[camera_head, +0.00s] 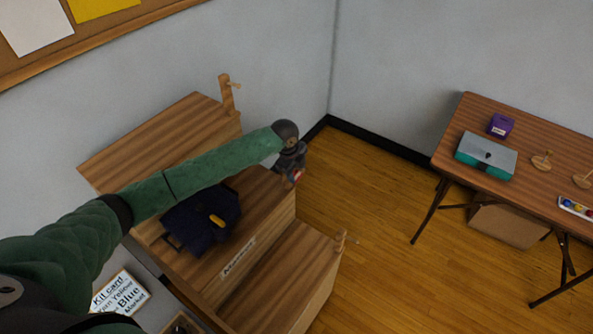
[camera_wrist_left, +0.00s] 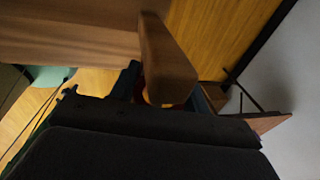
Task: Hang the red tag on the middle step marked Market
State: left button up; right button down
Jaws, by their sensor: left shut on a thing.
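The stepped wooden stand has a middle step (camera_head: 262,195) with a pale label (camera_head: 238,257) on its front edge; its lettering is hard to read. My left gripper (camera_head: 295,174) is shut at the outer right end of this step. A small bit of the red tag (camera_head: 297,177) shows at its fingertips; the rest is hidden. In the left wrist view, a wooden post (camera_wrist_left: 168,62) stands close in front of the fingers and partly covers them. I cannot tell whether the tag touches the post or a peg. My right gripper is out of view.
A dark blue cloth item (camera_head: 203,218) with a yellow piece lies on the middle step, under my left arm. A kit card (camera_head: 120,296) is at lower left. A table (camera_head: 470,112) stands right, beyond open floor.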

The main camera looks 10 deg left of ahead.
pick_arm(q)
jog(key=o, duration=1.1)
jog(key=shift+r, duration=0.1)
jog(key=b+v, duration=0.3)
jog(key=v, duration=0.4)
jog(key=shift+r, duration=0.4)
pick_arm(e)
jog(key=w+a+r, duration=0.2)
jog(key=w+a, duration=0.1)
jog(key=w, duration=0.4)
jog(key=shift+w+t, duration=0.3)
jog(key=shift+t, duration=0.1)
